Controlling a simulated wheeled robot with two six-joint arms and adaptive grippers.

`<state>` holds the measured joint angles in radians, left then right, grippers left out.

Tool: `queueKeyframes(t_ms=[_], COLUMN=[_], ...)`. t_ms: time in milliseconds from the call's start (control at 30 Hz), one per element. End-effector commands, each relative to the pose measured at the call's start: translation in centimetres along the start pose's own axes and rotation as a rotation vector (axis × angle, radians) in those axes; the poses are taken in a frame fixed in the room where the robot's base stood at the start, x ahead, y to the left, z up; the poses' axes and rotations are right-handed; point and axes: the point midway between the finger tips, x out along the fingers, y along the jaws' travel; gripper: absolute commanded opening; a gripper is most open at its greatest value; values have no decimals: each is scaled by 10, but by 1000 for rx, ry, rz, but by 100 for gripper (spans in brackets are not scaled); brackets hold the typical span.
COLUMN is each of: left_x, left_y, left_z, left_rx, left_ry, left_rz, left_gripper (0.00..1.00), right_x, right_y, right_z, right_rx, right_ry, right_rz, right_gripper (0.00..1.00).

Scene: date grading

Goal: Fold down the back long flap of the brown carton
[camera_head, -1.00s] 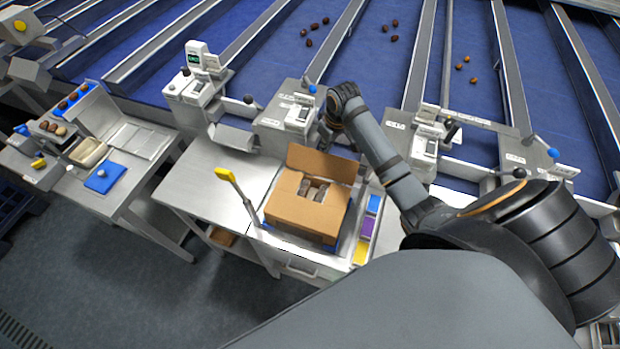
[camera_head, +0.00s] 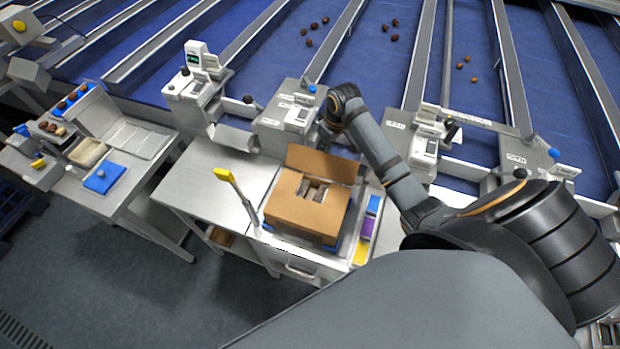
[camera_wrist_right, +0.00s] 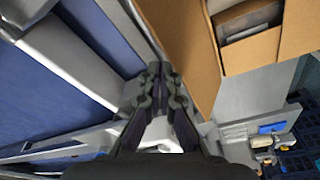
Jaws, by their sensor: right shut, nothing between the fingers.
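The brown carton (camera_head: 306,213) stands open at the top on the workbench. Its back long flap (camera_head: 322,164) stands up along the far side, tilted a little away. Grey packs (camera_head: 313,190) show through the opening. My right gripper (camera_head: 327,132) is beyond the back flap, its fingers small and partly hidden in the head view. In the right wrist view the right gripper (camera_wrist_right: 163,75) is shut and empty, with its fingertips close beside the tan back flap (camera_wrist_right: 184,45); I cannot tell whether they touch. My left gripper is not in view.
Blue, purple and yellow bins (camera_head: 367,226) sit right of the carton. A yellow-topped lever (camera_head: 236,188) stands at its left. Weighing units (camera_head: 292,110) stand behind it, before the blue sorting lanes.

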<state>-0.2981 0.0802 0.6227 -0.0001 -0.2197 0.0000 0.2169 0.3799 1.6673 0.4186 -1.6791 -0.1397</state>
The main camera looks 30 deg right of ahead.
Motion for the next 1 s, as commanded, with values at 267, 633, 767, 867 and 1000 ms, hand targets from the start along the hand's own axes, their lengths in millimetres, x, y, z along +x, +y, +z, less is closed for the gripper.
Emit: queueKeyframes(t_ms=[267,633,767,867,1000], left_x=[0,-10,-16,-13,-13], left_y=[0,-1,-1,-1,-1], left_z=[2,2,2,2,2], left_rx=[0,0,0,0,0], left_ry=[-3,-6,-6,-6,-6], left_rz=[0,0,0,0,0], left_gripper=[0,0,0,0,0], right_x=[0,-5,-7,-6,-8], right_y=[0,-16,-25,-32,-43], right_z=[0,8,14,17,23], right_rx=[0,-1,0,-1,-2], right_ry=[0,-1,-1,0,-1], right_rz=[0,-2,-2,-2,-2], right_gripper=[0,0,0,0,0])
